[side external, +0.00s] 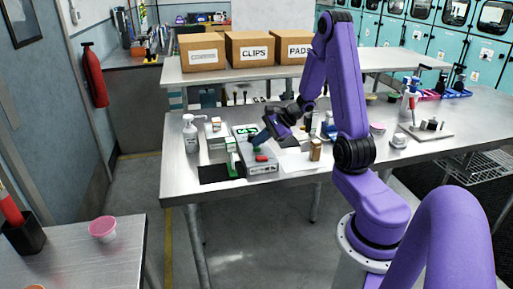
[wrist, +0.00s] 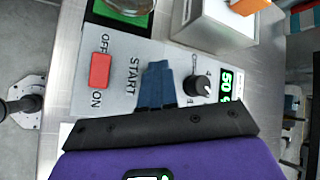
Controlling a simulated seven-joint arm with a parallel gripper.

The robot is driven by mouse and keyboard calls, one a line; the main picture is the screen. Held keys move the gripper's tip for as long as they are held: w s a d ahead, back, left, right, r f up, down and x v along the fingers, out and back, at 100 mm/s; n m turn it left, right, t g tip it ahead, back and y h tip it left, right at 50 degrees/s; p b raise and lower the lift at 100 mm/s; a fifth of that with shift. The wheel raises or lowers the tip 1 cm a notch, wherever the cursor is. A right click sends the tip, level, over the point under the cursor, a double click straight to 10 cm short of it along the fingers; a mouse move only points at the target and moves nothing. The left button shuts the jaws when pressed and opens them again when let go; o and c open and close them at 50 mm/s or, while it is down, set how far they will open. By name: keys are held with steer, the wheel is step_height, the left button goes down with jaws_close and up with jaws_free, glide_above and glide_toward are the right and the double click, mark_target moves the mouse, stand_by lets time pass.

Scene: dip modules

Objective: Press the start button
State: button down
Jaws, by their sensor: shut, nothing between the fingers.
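A grey control box (side external: 262,169) sits on the steel table with a green-lit digit display (side external: 245,130). In the wrist view its panel (wrist: 122,104) carries a red OFF/ON rocker switch (wrist: 100,70), a START label (wrist: 132,77), a black knob (wrist: 197,86) and the display (wrist: 227,86). My gripper (wrist: 157,68) is shut and empty, its blue fingertips over the panel between the START label and the knob. In the side view my gripper (side external: 259,138) is tilted down at the box. The start button is not clearly seen; the fingers cover the panel beside its label. I cannot tell whether they touch.
A green-and-dark module (wrist: 130,10) lies beyond the panel in the wrist view, with a white box (wrist: 215,22) to its right. A pump bottle (side external: 191,133) stands left of the box on the table. A small brown block (side external: 315,150) stands to the right.

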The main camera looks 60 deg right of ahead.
mark_target(259, 148)
steer(key=shift+r, duration=0.75)
steer(key=shift+r, duration=2.5)
